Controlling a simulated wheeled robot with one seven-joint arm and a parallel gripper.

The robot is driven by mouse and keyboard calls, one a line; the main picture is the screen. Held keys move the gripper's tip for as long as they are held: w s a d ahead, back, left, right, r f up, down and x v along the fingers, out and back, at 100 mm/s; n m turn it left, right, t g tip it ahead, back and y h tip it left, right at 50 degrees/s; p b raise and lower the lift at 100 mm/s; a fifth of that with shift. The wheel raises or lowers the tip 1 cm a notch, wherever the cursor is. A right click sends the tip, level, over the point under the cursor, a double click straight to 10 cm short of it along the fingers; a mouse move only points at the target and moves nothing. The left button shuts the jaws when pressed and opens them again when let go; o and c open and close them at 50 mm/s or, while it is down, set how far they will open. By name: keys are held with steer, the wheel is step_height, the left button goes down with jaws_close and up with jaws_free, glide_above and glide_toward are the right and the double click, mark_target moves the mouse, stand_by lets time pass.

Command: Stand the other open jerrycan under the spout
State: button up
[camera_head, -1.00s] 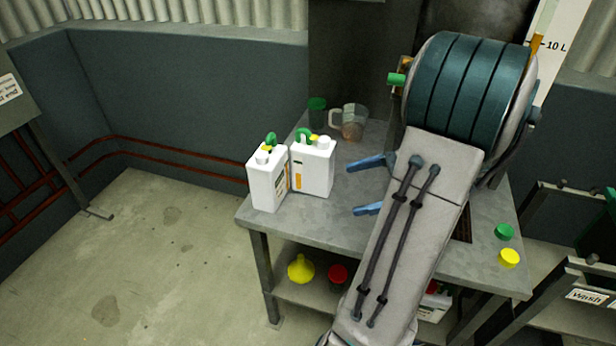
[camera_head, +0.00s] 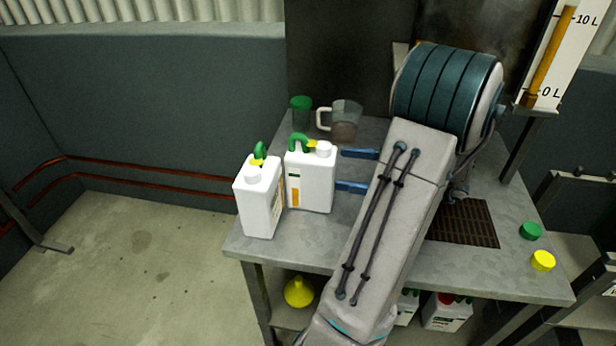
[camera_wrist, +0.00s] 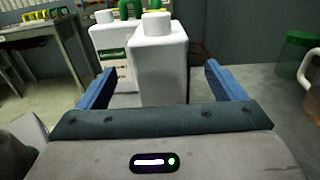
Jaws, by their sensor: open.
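Two white jerrycans with green handles stand upright side by side on the grey table. The right jerrycan (camera_head: 312,184) has a yellow-and-white label; the left jerrycan (camera_head: 257,208) stands a little nearer the table's left edge. My gripper (camera_head: 341,170) is open, its blue fingers pointing left at the right jerrycan, tips close to its side. In the wrist view the nearer jerrycan (camera_wrist: 160,72) stands between and ahead of the fingers, and the other jerrycan (camera_wrist: 108,40) is partly behind it. I cannot tell whether their necks are open. The spout is not visible; my arm covers the area left of a dark grate (camera_head: 464,222).
A clear jug (camera_head: 346,120) and a green-lidded container (camera_head: 301,110) stand behind the jerrycans. A green cap (camera_head: 530,231) and a yellow cap (camera_head: 543,261) lie at the table's right. A yellow funnel (camera_head: 298,292) and more jerrycans (camera_head: 447,312) are on the lower shelf.

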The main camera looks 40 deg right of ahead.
mark_target(311, 164)
steer(key=b+x, duration=0.1)
steer(key=x, duration=0.7)
steer(key=shift+w+a+f+b, duration=0.15)
steer(key=shift+w+a+b, duration=0.15)
steer(key=shift+b, duration=0.05)
steer(key=c, duration=1.7)
